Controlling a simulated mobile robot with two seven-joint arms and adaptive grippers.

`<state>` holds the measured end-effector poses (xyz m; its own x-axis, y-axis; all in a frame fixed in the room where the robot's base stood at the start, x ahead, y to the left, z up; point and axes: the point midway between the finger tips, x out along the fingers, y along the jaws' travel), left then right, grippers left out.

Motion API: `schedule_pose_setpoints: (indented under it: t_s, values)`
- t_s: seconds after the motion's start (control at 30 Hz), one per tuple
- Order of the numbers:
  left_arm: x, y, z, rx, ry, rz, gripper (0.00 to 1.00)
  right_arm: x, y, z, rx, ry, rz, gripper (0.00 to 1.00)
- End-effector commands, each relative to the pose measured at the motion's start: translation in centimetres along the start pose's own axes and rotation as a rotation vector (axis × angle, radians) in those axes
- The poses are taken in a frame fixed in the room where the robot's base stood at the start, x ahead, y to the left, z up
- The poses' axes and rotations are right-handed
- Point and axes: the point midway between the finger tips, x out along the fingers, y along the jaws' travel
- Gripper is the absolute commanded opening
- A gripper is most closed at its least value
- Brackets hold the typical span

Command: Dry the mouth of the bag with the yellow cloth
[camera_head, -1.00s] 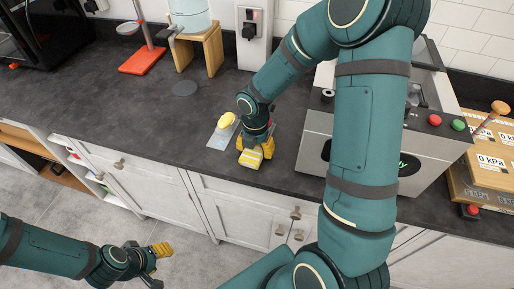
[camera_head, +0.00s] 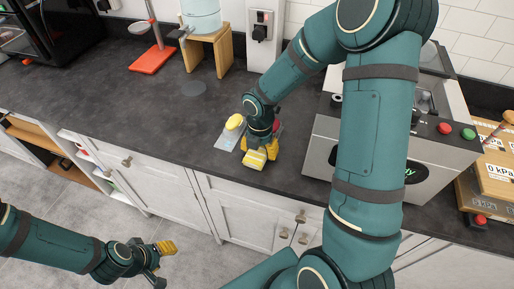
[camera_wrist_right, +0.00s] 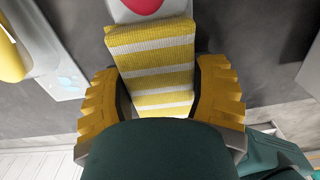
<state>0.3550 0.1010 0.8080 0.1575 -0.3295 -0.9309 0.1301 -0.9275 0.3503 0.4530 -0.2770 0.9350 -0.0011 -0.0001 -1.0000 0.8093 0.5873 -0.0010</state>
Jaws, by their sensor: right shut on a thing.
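The yellow cloth (camera_wrist_right: 155,60) has white stripes and is folded into a block. My right gripper (camera_head: 260,155) is shut on it, with one yellow finger on each side in the right wrist view (camera_wrist_right: 160,95). It is over the counter near the front edge. A pale flat bag (camera_head: 227,139) with bluish marks lies just left of this gripper; it also shows at the left of the right wrist view (camera_wrist_right: 68,82). A yellow rounded thing (camera_head: 234,121) is at the bag's far end. I cannot make out the bag's mouth. My left gripper (camera_head: 162,264) is open and empty, low in front of the cabinets.
A white thing with a red part (camera_wrist_right: 145,5) is just beyond the cloth. A steel machine (camera_head: 325,145) stands to the right. A wooden stand (camera_head: 222,55) and a red-based stand (camera_head: 152,60) are at the back. The dark counter (camera_head: 110,110) is clear to the left.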

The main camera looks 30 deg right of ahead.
Motion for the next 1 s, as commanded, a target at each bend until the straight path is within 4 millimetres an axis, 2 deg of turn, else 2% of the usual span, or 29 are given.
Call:
schedule_pose_setpoints:
  t_s: [0.5, 1.0]
  values:
    - [-0.2, 0.1, 0.0, 0.0, 0.0, 0.0, 0.47, 0.1, -1.6, 0.0, -0.001, 0.0, 0.0, 0.29]
    - [-0.2, 0.1, 0.0, 0.0, 0.0, 0.0, 0.47, 0.1, -0.2, 0.0, -0.002, -0.001, 0.001, 0.29]
